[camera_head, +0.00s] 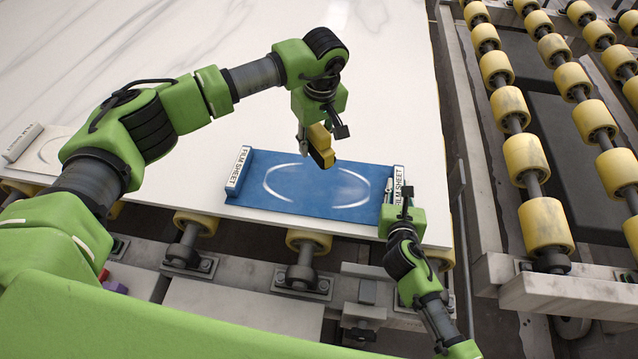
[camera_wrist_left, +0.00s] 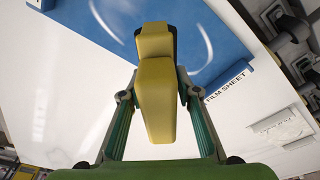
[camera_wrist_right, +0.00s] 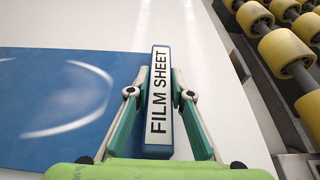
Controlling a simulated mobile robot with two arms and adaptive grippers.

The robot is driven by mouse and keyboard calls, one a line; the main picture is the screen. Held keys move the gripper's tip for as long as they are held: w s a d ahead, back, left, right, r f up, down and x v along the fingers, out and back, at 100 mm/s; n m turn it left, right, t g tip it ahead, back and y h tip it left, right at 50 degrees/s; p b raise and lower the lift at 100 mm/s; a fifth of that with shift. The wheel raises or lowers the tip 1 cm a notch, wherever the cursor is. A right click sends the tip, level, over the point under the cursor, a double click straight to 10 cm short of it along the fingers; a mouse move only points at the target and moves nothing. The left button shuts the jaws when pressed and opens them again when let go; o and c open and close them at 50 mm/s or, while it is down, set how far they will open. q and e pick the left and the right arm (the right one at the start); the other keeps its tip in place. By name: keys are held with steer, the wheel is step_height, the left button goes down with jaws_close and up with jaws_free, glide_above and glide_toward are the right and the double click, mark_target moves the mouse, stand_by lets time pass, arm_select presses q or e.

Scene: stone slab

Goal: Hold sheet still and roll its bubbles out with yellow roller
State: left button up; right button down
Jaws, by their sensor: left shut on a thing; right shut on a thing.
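The blue film sheet (camera_head: 290,200) lies on the white slab, with pale curved bubble marks on it. Labelled bars reading FILM SHEET sit at its left end (camera_head: 238,172) and right end (camera_head: 397,184). My right gripper (camera_head: 401,200) is shut on the right end bar, which stands between its fingers in the right wrist view (camera_wrist_right: 160,100). My left gripper (camera_head: 322,128) is shut on the yellow roller (camera_head: 321,146) and holds it over the far edge of the sheet. The roller also shows in the left wrist view (camera_wrist_left: 156,90). Whether it touches the sheet is unclear.
The white stone slab (camera_head: 390,90) has free room behind the sheet. Another pale sheet with a labelled bar (camera_head: 22,142) lies at the far left. Yellow conveyor rollers (camera_head: 545,225) run along the right, past the slab's edge.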

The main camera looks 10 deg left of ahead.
arm_select(q)
steer(key=shift+a, duration=0.1)
steer(key=s+a, duration=0.2)
steer(key=a, duration=0.9)
steer(key=shift+a, duration=0.25)
glide_above(272, 180)
steer(key=shift+s+d+f, duration=0.1)
steer(key=shift+s+f, duration=0.05)
steer(key=shift+f, duration=2.5)
steer(key=shift+s+f, duration=0.1)
steer(key=shift+f, duration=2.55)
steer(key=shift+f, duration=1)
